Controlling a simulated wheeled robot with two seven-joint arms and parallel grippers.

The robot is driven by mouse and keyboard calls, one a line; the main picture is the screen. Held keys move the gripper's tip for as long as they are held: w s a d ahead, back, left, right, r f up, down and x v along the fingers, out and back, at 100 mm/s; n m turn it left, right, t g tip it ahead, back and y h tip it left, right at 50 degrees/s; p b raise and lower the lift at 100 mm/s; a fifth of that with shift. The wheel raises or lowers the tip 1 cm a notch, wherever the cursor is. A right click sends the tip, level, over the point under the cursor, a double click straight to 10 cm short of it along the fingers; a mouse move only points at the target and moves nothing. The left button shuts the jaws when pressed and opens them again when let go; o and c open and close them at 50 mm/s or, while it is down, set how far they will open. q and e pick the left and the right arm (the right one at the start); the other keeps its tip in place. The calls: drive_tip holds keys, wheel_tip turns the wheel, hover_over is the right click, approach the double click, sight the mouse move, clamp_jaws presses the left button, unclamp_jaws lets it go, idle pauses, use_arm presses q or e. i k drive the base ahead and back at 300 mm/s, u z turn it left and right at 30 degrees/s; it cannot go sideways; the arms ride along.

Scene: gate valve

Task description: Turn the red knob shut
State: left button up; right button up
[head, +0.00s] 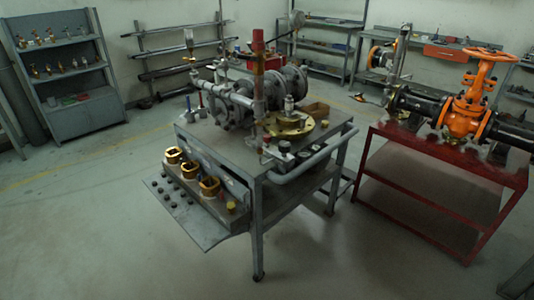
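A red cap-like piece (258,38) tops a tall vertical pipe (258,95) at the front of the grey workbench in the middle. It is small, and I cannot tell whether it is the red knob. An orange gate valve (466,115) with an orange handwheel (490,55) on top stands on the red table at the right, set in a dark pipe. I cannot tell whether any valve is open or shut. Neither of my grippers shows in the head view.
The grey workbench (222,157) carries pipework and a brass flange (291,126), with an open drawer (187,215) of brass parts at its front left. The red table (435,160) stands right. Shelves line the back walls. The floor (90,245) in front is clear.

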sight(267, 139)
drive_tip(key=z, duration=1.3)
drive_tip(key=i, duration=2.55)
drive_tip(key=u, duration=2.05)
